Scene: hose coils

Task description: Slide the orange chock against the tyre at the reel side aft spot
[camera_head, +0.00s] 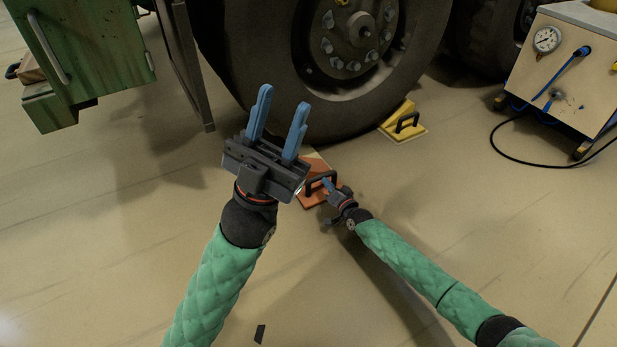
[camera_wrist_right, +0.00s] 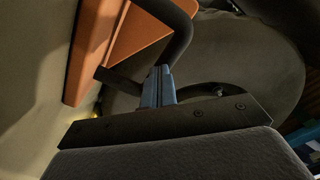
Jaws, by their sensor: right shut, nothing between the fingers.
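The orange chock (camera_head: 312,198) with a black handle lies on the floor below the large dark tyre (camera_head: 240,50). My left gripper partly covers it in the head view, so I cannot tell whether it touches the tyre. My right gripper (camera_head: 326,184) is shut and empty at the chock's handle. In the right wrist view its blue fingers (camera_wrist_right: 158,86) are together beside the handle, with the orange chock (camera_wrist_right: 140,32) behind; contact is unclear. My left gripper (camera_head: 279,108) is raised, open and empty, its fingers apart.
A yellow chock (camera_head: 405,120) with a black handle sits by the tyre to the right. A cart with a gauge (camera_head: 547,40) and a black hose stands at the right. A green cabinet (camera_head: 90,50) is at the upper left. The lower floor is mostly clear.

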